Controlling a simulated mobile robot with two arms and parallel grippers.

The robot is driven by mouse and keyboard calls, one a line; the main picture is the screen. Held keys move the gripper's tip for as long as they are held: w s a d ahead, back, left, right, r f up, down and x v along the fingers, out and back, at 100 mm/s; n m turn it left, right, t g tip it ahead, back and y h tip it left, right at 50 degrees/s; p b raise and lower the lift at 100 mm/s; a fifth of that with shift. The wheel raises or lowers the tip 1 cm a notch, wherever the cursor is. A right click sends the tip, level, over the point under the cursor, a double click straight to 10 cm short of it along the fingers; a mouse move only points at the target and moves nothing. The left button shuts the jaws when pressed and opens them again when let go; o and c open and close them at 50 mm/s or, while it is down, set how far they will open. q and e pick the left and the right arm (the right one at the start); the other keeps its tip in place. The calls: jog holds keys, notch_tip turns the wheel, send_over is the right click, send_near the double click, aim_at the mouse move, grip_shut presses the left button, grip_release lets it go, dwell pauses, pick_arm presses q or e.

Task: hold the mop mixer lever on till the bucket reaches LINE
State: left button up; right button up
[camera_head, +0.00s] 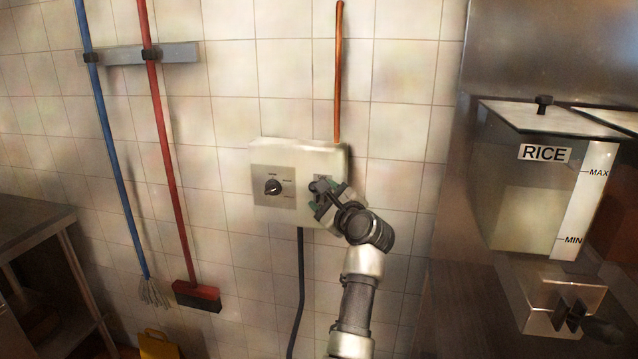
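A pale mixer box (262,152) is fixed to the tiled wall, with a copper pipe above it and a dark hose below. Its left plate carries a black dial (273,187). A small dark lever (319,185) is on its right half, partly covered by my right gripper (325,203). The gripper is at the lever, and whether its fingers are shut on it I cannot tell. My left gripper is not in view. No LINE mark shows. A yellow object (158,344) is cut off at the bottom edge; I cannot tell whether it is the bucket.
A blue-handled mop (112,150) and a red broom (168,150) hang from a grey wall rack (180,53). A metal table (35,222) stands at the left. A rice dispenser (515,205) with MAX and MIN marks is at the right, by a steel panel.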

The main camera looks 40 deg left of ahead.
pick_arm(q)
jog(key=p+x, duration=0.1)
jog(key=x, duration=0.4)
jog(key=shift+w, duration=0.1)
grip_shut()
